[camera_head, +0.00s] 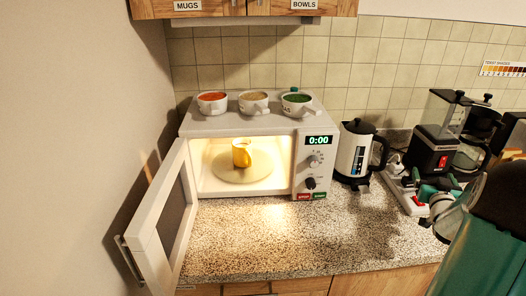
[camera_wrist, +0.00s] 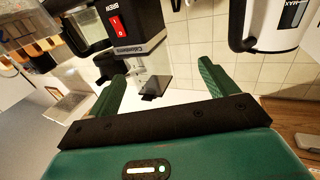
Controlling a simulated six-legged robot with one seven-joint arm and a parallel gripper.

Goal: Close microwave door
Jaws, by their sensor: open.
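The white microwave (camera_head: 250,124) stands on the speckled counter with its inside lit and its display reading 0:00. Its door (camera_head: 163,222) is wide open, swung out to the left toward the counter's front edge, with a handle (camera_head: 128,258) on its outer side. A yellow mug (camera_head: 241,153) stands on the turntable inside. My gripper (camera_head: 436,205) is at the right, near the coffee machine and well away from the door. In the wrist view my gripper (camera_wrist: 165,85) has its two green fingers spread apart with nothing between them. The microwave is not in the wrist view.
Three bowls with handles (camera_head: 254,102) sit on top of the microwave. A white kettle (camera_head: 355,152) stands to its right, then a black coffee machine (camera_head: 434,135), also in the wrist view (camera_wrist: 133,25). A wall is close at left. The counter front (camera_head: 270,232) is clear.

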